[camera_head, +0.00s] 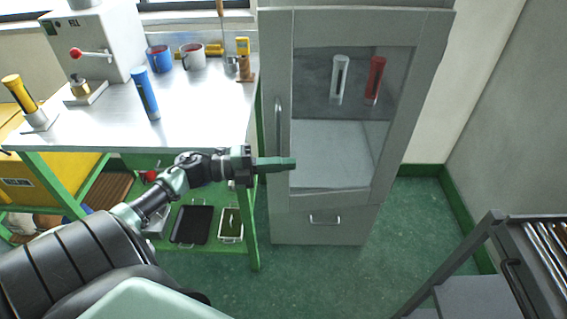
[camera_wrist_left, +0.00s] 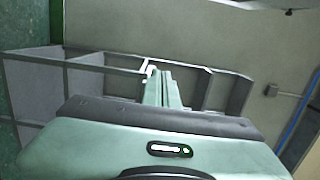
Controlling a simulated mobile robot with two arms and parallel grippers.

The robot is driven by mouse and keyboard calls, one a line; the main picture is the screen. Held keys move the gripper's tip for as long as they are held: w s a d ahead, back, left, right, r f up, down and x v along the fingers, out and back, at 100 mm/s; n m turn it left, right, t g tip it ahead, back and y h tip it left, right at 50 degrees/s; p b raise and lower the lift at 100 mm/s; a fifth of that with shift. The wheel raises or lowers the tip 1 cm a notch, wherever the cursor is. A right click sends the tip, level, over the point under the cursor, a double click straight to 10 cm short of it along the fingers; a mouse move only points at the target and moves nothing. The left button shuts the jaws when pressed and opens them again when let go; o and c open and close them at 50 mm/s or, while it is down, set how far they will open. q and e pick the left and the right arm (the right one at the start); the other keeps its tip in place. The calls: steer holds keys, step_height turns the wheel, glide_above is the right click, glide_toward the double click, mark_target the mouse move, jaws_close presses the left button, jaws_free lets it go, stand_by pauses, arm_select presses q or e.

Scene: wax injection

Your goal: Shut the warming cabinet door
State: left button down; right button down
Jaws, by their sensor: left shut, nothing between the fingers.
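The grey warming cabinet (camera_head: 325,224) stands at the centre of the head view. Its glass-panelled door (camera_head: 400,120) has a vertical handle (camera_head: 278,118) on the left side. The door looks close to flush with the body; I cannot tell whether a small gap is left. A white tube (camera_head: 339,80) and a red tube (camera_head: 375,80) show through the glass. My left gripper (camera_head: 292,163) is shut and empty, in front of the door's lower left part in the picture; contact cannot be told. Its fingers (camera_wrist_left: 162,80) also show in the left wrist view. My right gripper is out of view.
A steel-topped workbench (camera_head: 195,115) with mugs, tools and a machine stands left of the cabinet. A drawer (camera_head: 338,222) sits below the door. A dark metal rack (camera_head: 500,240) stands at the lower right. Green floor (camera_head: 415,215) is free between cabinet and rack.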

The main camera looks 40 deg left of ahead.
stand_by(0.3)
arm_select(q)
steer(key=shift+s, duration=0.1)
steer(key=p+v, duration=0.1)
steer(key=v, duration=0.7)
steer(key=a+f+n+t+y, duration=0.2)
steer(key=a+f+n+y, duration=0.15)
steer(key=f+n, duration=0.35)
steer(key=a+f+n+t+y, duration=0.15)
steer(key=f+n+y, duration=0.35)
steer(key=f, duration=0.5)
steer(key=s+d+f+n+g+y+p, duration=0.1)
steer(key=s+f+n+g+y, duration=0.15)
steer(key=f, duration=0.65)
steer(key=s+d+f+n+g+y, duration=0.15)
steer(key=s+f+n, duration=0.25)
steer(key=f, duration=0.4)
steer(key=s+d+f+n+g+y, duration=0.2)
steer(key=s+d+f+n+g, duration=0.4)
steer(key=s+f, duration=0.65)
steer(key=s+d+f+g, duration=0.2)
steer(key=s+d+f, duration=0.2)
steer(key=s+d, duration=0.3)
steer(key=s+d+f+g+h+p, duration=0.1)
steer(key=s+d+f+g, duration=0.2)
steer(key=s+d, duration=0.4)
steer(key=shift+s+d+f, duration=0.4)
steer(key=shift+s+f, duration=0.1)
steer(key=shift+s, duration=0.3)
steer(key=shift+h, duration=0.25)
